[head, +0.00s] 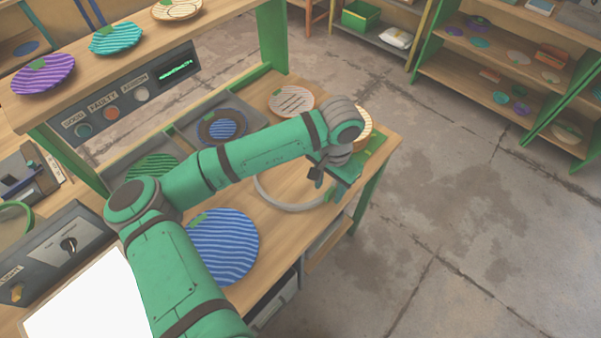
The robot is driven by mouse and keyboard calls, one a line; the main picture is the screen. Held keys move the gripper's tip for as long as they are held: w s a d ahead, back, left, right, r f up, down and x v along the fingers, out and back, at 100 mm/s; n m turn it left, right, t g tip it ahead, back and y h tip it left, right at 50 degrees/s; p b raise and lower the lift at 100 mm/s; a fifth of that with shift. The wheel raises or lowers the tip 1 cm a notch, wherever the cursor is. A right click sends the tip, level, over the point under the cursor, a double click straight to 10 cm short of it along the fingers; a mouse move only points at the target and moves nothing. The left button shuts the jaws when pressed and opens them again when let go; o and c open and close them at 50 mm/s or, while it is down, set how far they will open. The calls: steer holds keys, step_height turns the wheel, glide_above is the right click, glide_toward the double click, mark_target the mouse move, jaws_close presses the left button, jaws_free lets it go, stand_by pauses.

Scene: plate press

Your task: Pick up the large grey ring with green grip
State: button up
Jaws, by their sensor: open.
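The large grey ring (288,208) lies flat on the wooden workbench (268,234), on its front right part. My green arm crosses above it and hides its far side. A small green piece at the ring's right edge looks like its green grip (329,195). My gripper (323,186) is open, at the right side of the ring, close to that grip. The fingers are small and partly hidden, so I cannot tell whether they touch the grip or stand around it.
A blue striped plate (228,246) lies left of the ring. Behind it are a blue and brown plate (222,126), a green plate (152,167) and a pale striped plate (291,100). A raised shelf (130,62) holds more plates. Open floor (455,215) lies to the right.

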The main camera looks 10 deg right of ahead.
steer(key=shift+f, duration=0.7)
jaws_close()
steer(key=shift+r, duration=0.1)
